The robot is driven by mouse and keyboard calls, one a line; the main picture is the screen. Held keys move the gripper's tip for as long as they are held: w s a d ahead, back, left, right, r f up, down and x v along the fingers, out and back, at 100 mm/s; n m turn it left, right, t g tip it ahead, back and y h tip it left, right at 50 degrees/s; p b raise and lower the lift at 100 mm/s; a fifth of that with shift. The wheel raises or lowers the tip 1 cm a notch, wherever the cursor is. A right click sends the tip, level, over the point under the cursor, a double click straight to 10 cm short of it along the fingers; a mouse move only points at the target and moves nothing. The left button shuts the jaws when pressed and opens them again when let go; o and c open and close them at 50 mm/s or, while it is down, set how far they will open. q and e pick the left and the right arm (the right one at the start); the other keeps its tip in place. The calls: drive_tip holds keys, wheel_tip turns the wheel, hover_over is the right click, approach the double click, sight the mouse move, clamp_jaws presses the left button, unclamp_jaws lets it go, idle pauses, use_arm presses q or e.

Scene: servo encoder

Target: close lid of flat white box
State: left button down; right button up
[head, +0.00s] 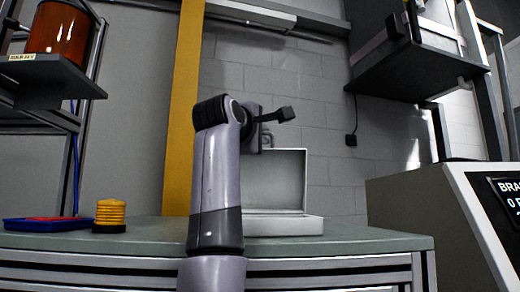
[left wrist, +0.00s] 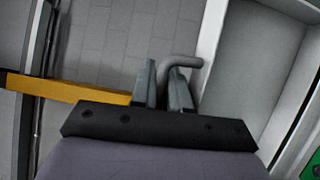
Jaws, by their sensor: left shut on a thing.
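The flat white box (head: 290,226) sits on the bench with its lid (head: 281,180) raised about upright, its pale inner face toward me. A grey handle (left wrist: 184,62) is at the lid's edge; part of it shows above the lid in the head view. My left gripper (left wrist: 165,88) is shut on this handle, which curves out from between its fingers. In the head view my left arm hides the left part of the box and most of the gripper. The lid also fills the right of the left wrist view (left wrist: 262,65). My right gripper is not in view.
The green-grey bench top (head: 370,235) is clear right of the box. A blue tray (head: 25,225) and a yellow ribbed part (head: 110,211) stand at the left. A yellow post (head: 183,100) rises behind my arm. A large grey machine (head: 430,205) stands at the right.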

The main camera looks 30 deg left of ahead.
use_arm(q)
drive_tip(key=shift+s+d+r+t, duration=0.1)
drive_tip(key=shift+s+d+t, duration=0.1)
drive_tip(key=shift+s+t, duration=0.15)
drive_tip(key=c, duration=1.5)
unclamp_jaws()
drive_tip(key=shift+s+r, duration=0.1)
